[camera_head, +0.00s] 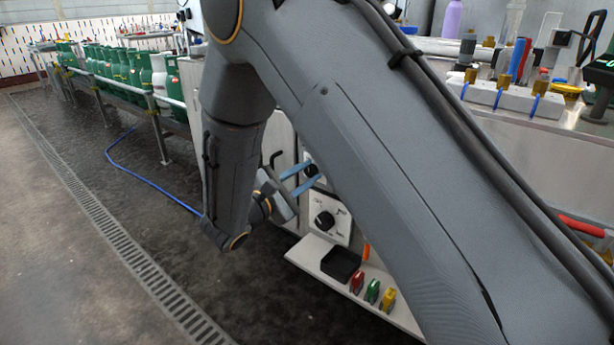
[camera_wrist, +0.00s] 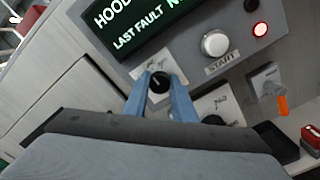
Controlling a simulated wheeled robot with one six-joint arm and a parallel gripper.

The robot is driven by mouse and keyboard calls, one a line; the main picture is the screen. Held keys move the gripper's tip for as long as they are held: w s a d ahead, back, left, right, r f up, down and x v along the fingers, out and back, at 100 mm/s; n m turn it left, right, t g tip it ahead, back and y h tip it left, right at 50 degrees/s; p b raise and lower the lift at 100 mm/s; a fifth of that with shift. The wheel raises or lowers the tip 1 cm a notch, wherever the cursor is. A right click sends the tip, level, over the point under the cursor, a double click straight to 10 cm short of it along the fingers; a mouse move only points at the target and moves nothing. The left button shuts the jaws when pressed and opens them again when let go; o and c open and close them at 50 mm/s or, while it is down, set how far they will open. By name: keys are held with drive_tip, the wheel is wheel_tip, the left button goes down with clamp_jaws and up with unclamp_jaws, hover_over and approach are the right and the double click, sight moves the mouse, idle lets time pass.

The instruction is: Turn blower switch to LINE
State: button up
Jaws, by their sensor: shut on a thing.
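My gripper (camera_wrist: 160,92) has its two blue fingers closed on either side of an upper black rotary knob (camera_wrist: 158,81) on a grey control panel. In the head view my gripper (camera_head: 302,178) reaches the same upper knob (camera_head: 311,170) from the left. A second black knob (camera_head: 325,220) sits below it on a white plate; it shows partly in the wrist view (camera_wrist: 213,119), behind my gripper. The lettering around both knobs is too small or covered, so I cannot tell which one is the blower switch or where the held knob points.
Below, a shelf holds a black tray (camera_head: 340,264) and red, green and yellow items. Green cylinders (camera_head: 110,65) stand at far left.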

idle(0.3)
drive_tip(key=o, duration=1)
drive_tip(key=shift+o, duration=0.2)
drive_tip(key=v, duration=0.8)
drive_tip(key=shift+p, duration=0.3)
drive_tip(key=shift+d, duration=0.1)
